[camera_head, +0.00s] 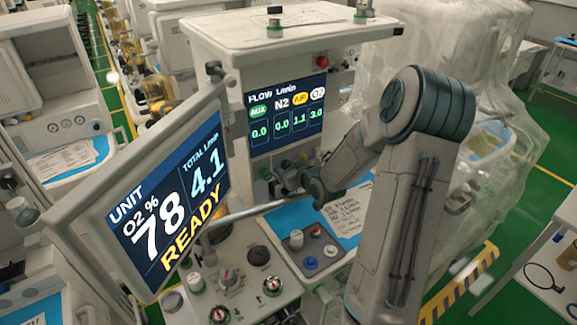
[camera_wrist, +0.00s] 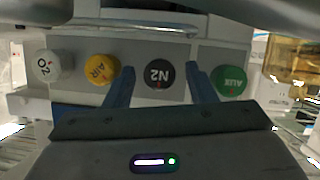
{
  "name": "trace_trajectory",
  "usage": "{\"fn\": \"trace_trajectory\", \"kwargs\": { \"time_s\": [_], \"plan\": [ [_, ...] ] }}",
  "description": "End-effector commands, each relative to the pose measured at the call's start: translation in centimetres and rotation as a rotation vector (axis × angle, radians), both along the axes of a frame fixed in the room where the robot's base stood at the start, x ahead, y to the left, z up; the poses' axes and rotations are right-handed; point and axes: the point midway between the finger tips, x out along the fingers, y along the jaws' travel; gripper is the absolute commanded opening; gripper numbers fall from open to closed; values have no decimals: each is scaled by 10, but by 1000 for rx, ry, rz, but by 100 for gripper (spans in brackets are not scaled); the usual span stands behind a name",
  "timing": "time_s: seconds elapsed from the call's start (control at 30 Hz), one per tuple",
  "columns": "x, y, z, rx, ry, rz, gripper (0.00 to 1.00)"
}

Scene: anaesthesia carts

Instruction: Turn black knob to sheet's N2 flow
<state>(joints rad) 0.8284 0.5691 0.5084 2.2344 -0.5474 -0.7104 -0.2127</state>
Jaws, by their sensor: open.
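The black N2 knob (camera_wrist: 158,76) sits on the cart front in the wrist view, its label upside down. My gripper (camera_wrist: 158,72) is open, with one finger on each side of this knob; I cannot tell whether they touch it. In the head view my gripper (camera_head: 292,180) is at the cart front below the flow screen (camera_head: 287,115), which reads AUX 0.0, N2 0.0, AIR 1.1 and O2 3.0. The sheet (camera_head: 347,212) lies on blue cloth, partly behind my arm; its lines are too small to read surely.
A white O2 knob (camera_wrist: 45,67) and yellow AIR knob (camera_wrist: 102,69) are left of N2; a green AUX knob (camera_wrist: 230,82) is right, close to a finger. A tilted monitor (camera_head: 165,205) showing O2 78%, total 4.1 and READY stands left of my gripper.

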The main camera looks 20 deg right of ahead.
Motion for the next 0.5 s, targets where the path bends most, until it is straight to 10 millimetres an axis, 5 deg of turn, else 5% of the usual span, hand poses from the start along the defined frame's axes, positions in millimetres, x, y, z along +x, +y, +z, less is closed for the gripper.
{"fn": "trace_trajectory", "kwargs": {
  "time_s": [0.3,0.43,0.5],
  "plan": [
    [1,0,-1,-1,0,0,48],
    [1,0,-1,-1,0,0,12],
    [1,0,-1,-1,0,0,6]
  ]
}}
